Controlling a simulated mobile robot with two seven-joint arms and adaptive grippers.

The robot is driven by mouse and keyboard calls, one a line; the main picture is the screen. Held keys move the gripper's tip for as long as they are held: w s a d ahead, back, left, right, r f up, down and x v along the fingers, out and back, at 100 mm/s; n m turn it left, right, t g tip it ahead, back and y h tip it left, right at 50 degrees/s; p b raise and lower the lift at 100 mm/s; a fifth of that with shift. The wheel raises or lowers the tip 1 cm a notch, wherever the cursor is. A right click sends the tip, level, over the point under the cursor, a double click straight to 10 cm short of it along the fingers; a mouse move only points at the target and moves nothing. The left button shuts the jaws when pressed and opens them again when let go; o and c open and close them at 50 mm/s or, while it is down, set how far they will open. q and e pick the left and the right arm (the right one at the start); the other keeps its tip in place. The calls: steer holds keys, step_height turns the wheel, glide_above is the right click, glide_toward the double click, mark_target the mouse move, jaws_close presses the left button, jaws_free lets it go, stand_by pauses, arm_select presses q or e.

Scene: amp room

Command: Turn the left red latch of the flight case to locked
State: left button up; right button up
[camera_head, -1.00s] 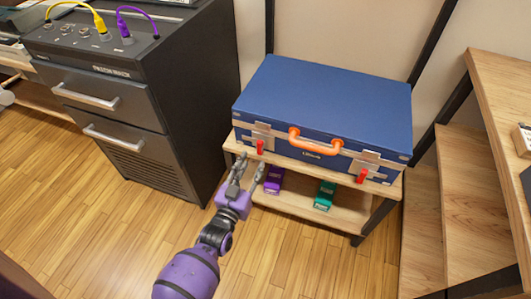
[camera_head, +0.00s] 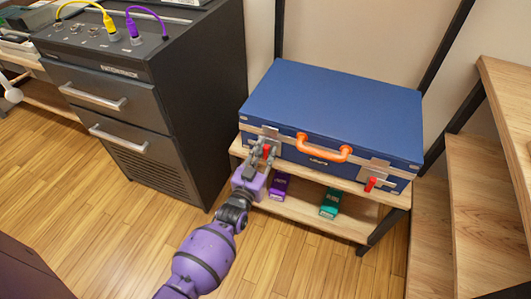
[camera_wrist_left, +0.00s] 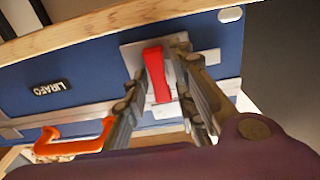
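The blue flight case (camera_head: 335,105) stands shut on a wooden shelf, with an orange handle (camera_head: 323,149) on its front. My left gripper (camera_head: 264,155) is at the left red latch (camera_head: 267,150), which its fingers partly hide in the head view. In the left wrist view the left red latch (camera_wrist_left: 157,74) lies between the two open fingers (camera_wrist_left: 160,95), on its metal plate. A gap shows beside the latch; contact is not clear. The right red latch (camera_head: 370,184) hangs down on its plate. My right gripper is not in view.
A purple pedal (camera_head: 279,186) and a green pedal (camera_head: 329,200) sit on the lower shelf (camera_head: 300,213). A dark drawer cabinet (camera_head: 160,95) stands to the left, and a wooden stepped unit (camera_head: 480,185) to the right. The floor in front is clear.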

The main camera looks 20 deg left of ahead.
arm_select(q)
jaws_close()
